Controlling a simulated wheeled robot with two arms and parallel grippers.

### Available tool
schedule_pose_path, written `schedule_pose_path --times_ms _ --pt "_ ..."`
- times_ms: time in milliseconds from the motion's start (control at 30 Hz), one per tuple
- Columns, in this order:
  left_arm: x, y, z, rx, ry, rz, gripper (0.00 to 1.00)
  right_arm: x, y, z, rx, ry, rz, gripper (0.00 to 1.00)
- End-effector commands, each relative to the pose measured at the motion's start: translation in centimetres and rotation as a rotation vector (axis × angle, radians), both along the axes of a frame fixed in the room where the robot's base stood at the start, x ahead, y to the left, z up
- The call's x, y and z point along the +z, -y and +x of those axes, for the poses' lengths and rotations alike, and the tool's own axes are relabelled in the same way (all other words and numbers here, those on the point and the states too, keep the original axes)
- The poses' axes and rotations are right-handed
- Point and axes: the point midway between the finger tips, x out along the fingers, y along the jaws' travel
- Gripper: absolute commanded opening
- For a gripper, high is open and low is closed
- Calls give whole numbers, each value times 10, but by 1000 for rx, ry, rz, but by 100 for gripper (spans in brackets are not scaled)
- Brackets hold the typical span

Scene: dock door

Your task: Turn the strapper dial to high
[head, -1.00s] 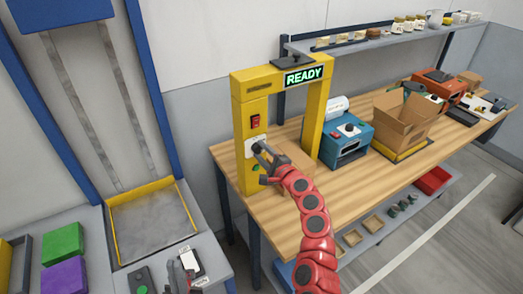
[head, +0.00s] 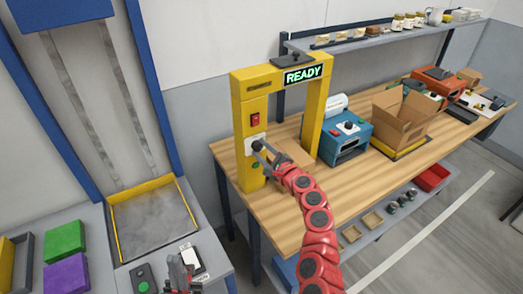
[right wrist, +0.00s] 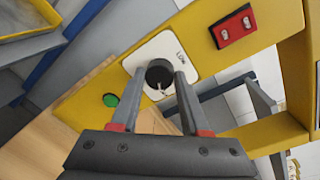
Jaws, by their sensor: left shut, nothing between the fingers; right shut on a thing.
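The strapper (head: 242,115) is a yellow arch on the wooden bench, with a lit green READY sign (head: 303,75) on top. Its dial (right wrist: 159,74) is a dark round knob on a white plate (right wrist: 185,52) marked LOW, seen in the right wrist view. My right gripper (right wrist: 160,88) is shut on the dial, one finger on each side. In the head view the right gripper (head: 260,149) reaches the plate and hides most of the dial. My left gripper (head: 180,270) is shut and empty at the bottom, over the grey counter by the white device.
A red switch (right wrist: 232,25) sits beside the dial plate, and a green button (right wrist: 110,100) is on its other side. A cardboard piece (head: 295,152) lies under the arch. A blue machine (head: 345,138) and an open carton (head: 402,115) stand to the right.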

Motion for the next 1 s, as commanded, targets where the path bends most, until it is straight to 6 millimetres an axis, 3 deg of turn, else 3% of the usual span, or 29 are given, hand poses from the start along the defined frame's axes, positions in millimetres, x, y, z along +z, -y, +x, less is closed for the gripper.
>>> schedule_pose_path --times_ms 67,100,267,667,1000 --pt "0 0 0 0 0 0 0 -2 0 0 1 -3 -1 0" --pt "0 0 0 0 0 0 0 -2 0 0 1 -3 -1 49" --pt "0 0 0 0 0 0 0 -1 0 0 1 -1 -1 75" --pt "-1 0 0 0 0 0 0 0 1 -3 2 2 1 75" --pt "-9 0 0 0 0 0 0 2 22 -34 -3 5 3 75"
